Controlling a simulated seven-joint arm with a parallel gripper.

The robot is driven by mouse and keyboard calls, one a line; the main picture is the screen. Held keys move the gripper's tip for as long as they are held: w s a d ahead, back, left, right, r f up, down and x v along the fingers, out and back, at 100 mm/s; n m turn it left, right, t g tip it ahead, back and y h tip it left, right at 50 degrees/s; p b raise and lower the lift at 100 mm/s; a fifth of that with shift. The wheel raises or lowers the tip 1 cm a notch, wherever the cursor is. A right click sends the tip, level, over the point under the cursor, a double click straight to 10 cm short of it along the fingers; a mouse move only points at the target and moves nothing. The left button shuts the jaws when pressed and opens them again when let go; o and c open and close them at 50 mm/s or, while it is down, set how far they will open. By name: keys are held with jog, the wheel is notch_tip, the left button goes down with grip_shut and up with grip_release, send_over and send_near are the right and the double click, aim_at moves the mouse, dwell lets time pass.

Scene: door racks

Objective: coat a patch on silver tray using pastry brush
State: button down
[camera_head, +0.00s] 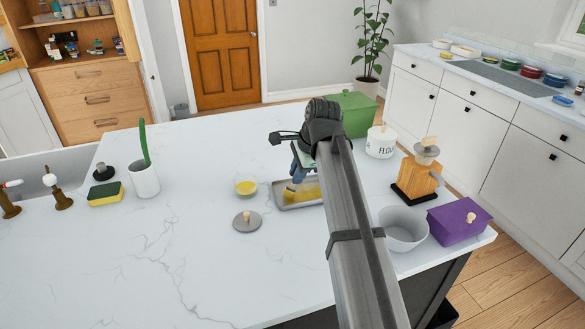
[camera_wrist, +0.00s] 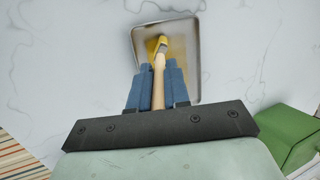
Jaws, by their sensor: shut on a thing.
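The silver tray (camera_head: 287,206) lies on the white marble counter, partly hidden behind my arm. A yellow patch covers part of its bottom, and the tray's rim also shows in the wrist view (camera_wrist: 199,85). My gripper (camera_head: 296,180) is over the tray, its blue fingers (camera_wrist: 158,85) shut on the wooden handle of the pastry brush (camera_wrist: 158,78). The brush's yellowish head (camera_wrist: 160,43) points down at the yellow area of the tray. I cannot tell whether the bristles touch it. A small bowl of yellow liquid (camera_head: 246,188) stands just left of the tray.
A grey lid with a knob (camera_head: 247,221) lies in front of the bowl. A green box (camera_head: 357,112), flour canister (camera_head: 380,141), wooden grinder (camera_head: 416,180), grey bowl (camera_head: 403,230) and purple box (camera_head: 457,221) stand on the right. The counter's left middle is clear.

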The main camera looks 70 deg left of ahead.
jog(key=shift+w, duration=5.75)
jog(key=shift+s+a, duration=0.25)
jog(key=shift+s, duration=1.85)
jog(key=shift+s+a, duration=0.25)
jog(key=shift+s, duration=1.85)
jog(key=shift+s+a, duration=0.25)
jog(key=shift+s, duration=1.85)
jog(key=shift+s+a, duration=0.2)
jog(key=shift+a, duration=0.15)
jog(key=shift+w+a, duration=0.1)
jog(key=shift+a, duration=0.3)
jog(key=shift+w+a, duration=0.1)
jog(key=shift+w, duration=6.5)
notch_tip(320, 180, up, 8)
jog(key=d, duration=0.1)
jog(key=shift+w, duration=0.1)
